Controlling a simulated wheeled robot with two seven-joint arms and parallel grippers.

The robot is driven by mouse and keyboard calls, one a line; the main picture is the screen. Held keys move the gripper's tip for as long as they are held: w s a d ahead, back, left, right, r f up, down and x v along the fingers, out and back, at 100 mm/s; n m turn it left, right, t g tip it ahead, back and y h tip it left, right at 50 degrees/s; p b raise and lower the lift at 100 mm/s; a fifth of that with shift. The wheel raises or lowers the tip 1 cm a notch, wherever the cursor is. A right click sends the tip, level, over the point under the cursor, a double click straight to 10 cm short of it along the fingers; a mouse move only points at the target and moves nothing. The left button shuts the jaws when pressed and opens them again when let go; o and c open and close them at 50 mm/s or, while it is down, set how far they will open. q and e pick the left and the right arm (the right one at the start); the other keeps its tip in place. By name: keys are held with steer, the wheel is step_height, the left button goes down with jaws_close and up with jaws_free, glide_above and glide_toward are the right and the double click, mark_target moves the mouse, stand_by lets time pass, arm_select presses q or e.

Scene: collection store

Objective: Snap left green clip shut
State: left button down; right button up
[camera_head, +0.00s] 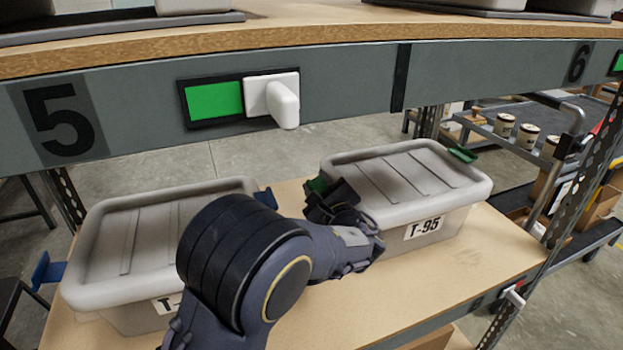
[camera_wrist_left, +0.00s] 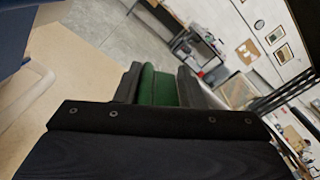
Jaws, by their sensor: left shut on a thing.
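The grey lidded bin marked T-95 (camera_head: 405,180) stands on the wooden shelf. Its left green clip (camera_head: 317,185) shows at the left end of the lid, mostly hidden behind my left gripper (camera_head: 332,200). In the left wrist view the green clip (camera_wrist_left: 158,87) sits between the two dark fingers, and the gripper is shut on it. Whether the clip is fastened over the lid rim cannot be told. The right green clip (camera_head: 462,155) sticks outward from the bin's right end. My right gripper is not in view.
A second grey bin (camera_head: 130,235) with blue clips (camera_head: 47,270) stands to the left, partly behind my arm. The upper shelf's beam (camera_head: 345,90), with a green panel and white knob (camera_head: 285,103), runs above. A cart with tins (camera_head: 528,138) is at the right.

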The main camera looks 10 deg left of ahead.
arm_select(q)
steer(key=shift+d, duration=0.1)
steer(key=c, duration=1.1)
jaws_free()
steer(key=shift+v, duration=3.9)
steer(key=shift+f, duration=0.1)
